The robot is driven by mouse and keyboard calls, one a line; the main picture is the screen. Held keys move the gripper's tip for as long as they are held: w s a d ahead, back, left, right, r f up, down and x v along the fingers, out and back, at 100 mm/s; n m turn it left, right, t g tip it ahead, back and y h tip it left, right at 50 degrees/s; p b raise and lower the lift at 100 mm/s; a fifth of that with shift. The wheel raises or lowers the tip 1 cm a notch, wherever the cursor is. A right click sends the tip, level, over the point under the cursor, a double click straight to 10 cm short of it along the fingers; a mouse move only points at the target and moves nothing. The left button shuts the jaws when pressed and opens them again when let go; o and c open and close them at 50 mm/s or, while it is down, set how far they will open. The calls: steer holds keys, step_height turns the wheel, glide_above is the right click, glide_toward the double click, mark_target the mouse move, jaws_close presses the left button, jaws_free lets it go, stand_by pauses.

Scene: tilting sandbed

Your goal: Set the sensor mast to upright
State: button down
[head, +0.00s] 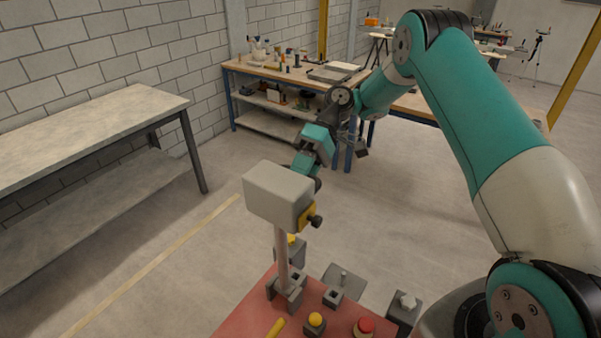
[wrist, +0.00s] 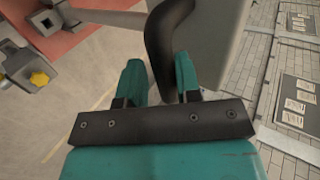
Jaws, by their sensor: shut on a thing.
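The sensor mast is a pale pole (head: 281,258) with a grey box head (head: 278,194) on top, standing from a grey bracket (head: 286,290) on a red panel (head: 245,312). In the head view the pole looks close to upright, leaning slightly; its exact angle I cannot tell. A yellow part with a black knob (head: 315,221) is on the box's side. My gripper (head: 304,168) is behind the box and partly hidden. In the wrist view my gripper (wrist: 158,78) is shut on a dark curved handle (wrist: 166,40) beside the box head (wrist: 212,45).
A bare bench (head: 90,125) stands left and a cluttered workbench (head: 300,72) behind. The floor between is clear.

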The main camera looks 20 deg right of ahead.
steer(key=c, duration=1)
jaws_free()
steer(key=shift+w+d+f, duration=0.4)
steer(key=shift+d, duration=0.15)
steer(key=shift+r, duration=0.1)
steer(key=shift+a, duration=0.2)
